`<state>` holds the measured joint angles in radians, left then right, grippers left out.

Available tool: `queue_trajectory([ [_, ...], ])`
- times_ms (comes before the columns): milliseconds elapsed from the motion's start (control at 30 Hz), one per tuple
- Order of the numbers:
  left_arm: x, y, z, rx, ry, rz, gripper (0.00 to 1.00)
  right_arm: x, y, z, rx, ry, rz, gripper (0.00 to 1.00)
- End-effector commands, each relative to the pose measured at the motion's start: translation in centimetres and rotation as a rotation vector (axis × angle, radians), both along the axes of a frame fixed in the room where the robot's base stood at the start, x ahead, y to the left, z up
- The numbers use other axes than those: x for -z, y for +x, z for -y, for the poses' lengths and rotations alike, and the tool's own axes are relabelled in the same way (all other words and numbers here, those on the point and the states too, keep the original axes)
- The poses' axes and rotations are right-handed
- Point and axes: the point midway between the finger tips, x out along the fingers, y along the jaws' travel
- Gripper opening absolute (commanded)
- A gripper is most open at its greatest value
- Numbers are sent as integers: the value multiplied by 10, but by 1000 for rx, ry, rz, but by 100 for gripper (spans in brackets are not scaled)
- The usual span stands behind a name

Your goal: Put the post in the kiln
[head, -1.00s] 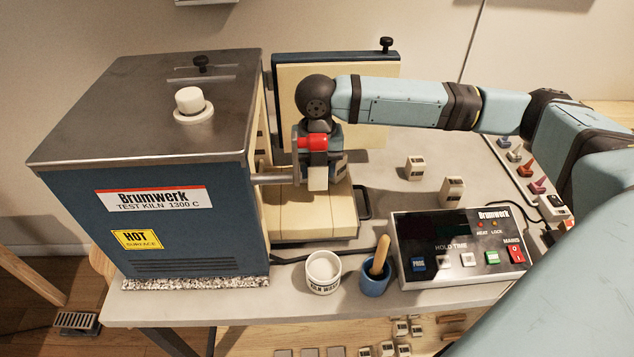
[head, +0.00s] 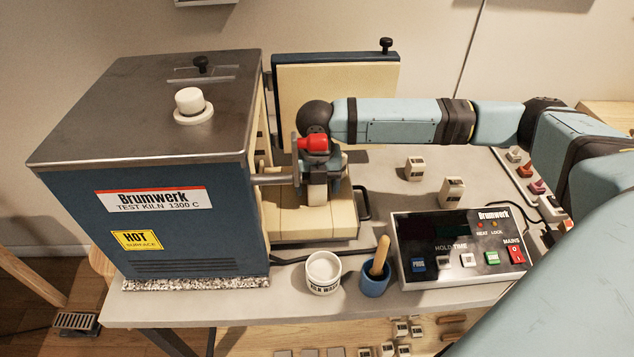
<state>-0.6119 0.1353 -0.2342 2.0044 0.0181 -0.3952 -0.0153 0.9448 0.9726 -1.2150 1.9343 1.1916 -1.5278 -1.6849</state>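The kiln (head: 190,215) is a blue box with a steel top at the left. Its open side faces right, and its inside is mostly hidden. Two cream posts with dark labels stand on the table: a near post (head: 452,192) and a far post (head: 414,168). A cream block (head: 317,193) shows below my wrist, partly hidden. My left gripper is not in view.
The kiln's door (head: 390,80) stands open behind my arm. A control box (head: 400,225), a white cup (head: 322,285) and a blue pot (head: 374,285) with a wooden handle line the front of the table. Cream bricks (head: 290,225) lie before the opening.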

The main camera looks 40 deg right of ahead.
Motion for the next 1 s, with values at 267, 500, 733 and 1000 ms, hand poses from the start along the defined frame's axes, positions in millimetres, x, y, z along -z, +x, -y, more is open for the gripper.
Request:
queue_trajectory([
  [267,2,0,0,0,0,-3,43,-7,0,0,0,-1,1,70],
  [500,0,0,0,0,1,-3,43,-52,1,0,-1,0,4,70],
  [733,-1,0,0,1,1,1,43,-99,1,0,0,1,3,70],
  [1000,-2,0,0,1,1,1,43,-122,0,0,0,0,0,70],
])
